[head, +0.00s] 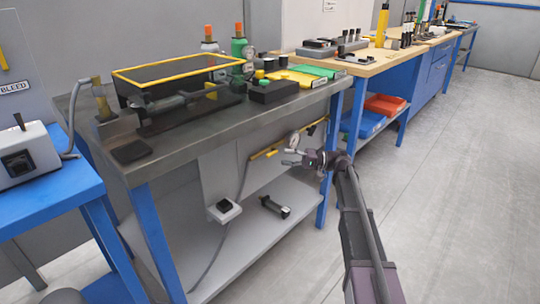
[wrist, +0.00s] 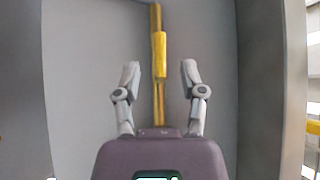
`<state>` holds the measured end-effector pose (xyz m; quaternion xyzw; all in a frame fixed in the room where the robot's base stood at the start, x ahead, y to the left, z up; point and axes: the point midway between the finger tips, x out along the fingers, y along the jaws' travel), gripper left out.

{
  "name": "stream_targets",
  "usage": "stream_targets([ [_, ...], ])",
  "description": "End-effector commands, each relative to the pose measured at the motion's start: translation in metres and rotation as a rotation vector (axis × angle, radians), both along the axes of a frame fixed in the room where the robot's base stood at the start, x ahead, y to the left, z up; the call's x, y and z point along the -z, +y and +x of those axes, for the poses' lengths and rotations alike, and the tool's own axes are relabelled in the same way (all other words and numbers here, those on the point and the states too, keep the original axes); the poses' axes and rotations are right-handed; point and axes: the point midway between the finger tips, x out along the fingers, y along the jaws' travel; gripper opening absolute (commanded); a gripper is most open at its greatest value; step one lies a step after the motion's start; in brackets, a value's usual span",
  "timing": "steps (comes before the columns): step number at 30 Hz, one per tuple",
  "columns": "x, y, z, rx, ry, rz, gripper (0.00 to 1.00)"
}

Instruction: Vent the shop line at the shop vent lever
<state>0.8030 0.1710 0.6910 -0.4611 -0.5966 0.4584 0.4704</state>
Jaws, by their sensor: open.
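A yellow bar (head: 264,154) runs along under the front of the grey workbench, and I see no label on it. In the wrist view a yellow bar with a thicker yellow sleeve (wrist: 160,55) stands upright in the picture against a grey panel. My gripper (head: 291,157) is in front of the bench, near the yellow bar. In the wrist view my gripper (wrist: 160,72) has its fingers spread, one on each side of the yellow bar. Nothing is gripped. I cannot tell how far the bar is beyond the fingertips.
The grey workbench (head: 120,165) carries a yellow-framed case (head: 165,75) and green bottles. A small black-and-grey part (head: 275,207) lies on its lower shelf (head: 255,240). A panel marked BLEED (head: 18,87) is at far left. The floor (head: 455,170) at right is clear.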

Motion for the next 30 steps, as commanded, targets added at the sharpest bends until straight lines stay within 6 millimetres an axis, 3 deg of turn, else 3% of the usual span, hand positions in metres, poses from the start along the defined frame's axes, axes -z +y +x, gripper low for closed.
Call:
stream_targets([
  [12, -0.008, 0.055, -0.008, 0.000, -0.001, 0.000, 0.53],
  [27, -0.009, 0.065, -0.009, 0.000, -0.001, 0.000, 0.53],
  [28, -0.009, 0.065, -0.009, 0.000, -0.001, 0.000, 0.50],
  [30, -0.009, 0.065, -0.009, 0.000, -0.001, 0.000, 0.29],
])
